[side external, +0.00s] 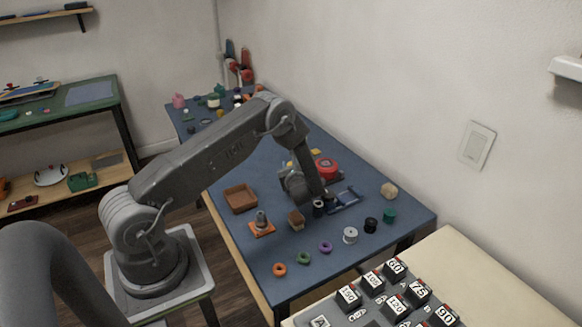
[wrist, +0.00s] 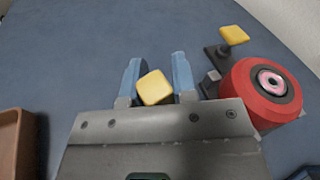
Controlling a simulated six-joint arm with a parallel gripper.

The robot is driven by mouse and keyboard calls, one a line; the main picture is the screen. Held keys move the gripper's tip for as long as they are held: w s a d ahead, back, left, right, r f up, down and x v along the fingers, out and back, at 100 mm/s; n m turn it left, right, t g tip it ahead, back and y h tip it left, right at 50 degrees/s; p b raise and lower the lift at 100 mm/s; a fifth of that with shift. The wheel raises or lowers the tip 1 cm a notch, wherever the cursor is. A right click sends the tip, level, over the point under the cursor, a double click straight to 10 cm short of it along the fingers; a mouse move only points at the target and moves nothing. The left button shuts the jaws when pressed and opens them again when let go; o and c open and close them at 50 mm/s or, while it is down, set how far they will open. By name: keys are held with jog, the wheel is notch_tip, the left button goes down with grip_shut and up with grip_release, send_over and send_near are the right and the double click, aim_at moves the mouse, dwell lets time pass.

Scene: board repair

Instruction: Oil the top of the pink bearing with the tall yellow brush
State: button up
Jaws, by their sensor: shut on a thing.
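The pink bearing (wrist: 270,81) is a pink ring in a dark seat on top of the round red housing (wrist: 247,95), right of my gripper in the wrist view. The red housing also shows in the side view (side external: 327,167), behind my wrist. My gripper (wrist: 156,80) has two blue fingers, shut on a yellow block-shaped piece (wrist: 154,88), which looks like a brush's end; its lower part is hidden. It is apart from the bearing. Another yellow piece (wrist: 234,35) sits on a dark stand behind the housing. I cannot tell the two brushes' heights.
A brown tray (side external: 240,199) lies left of my gripper. An orange-based part (side external: 262,225), a blue fixture (side external: 343,200), several spools and rings (side external: 325,247) stand on the near blue table. More small items crowd its far end. Blue surface beyond the fingers is clear.

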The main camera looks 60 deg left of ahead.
jog(key=shift+s+f, duration=0.1)
jog(key=shift+f, duration=0.65)
dwell(1.2)
jog(key=shift+r, duration=3.65)
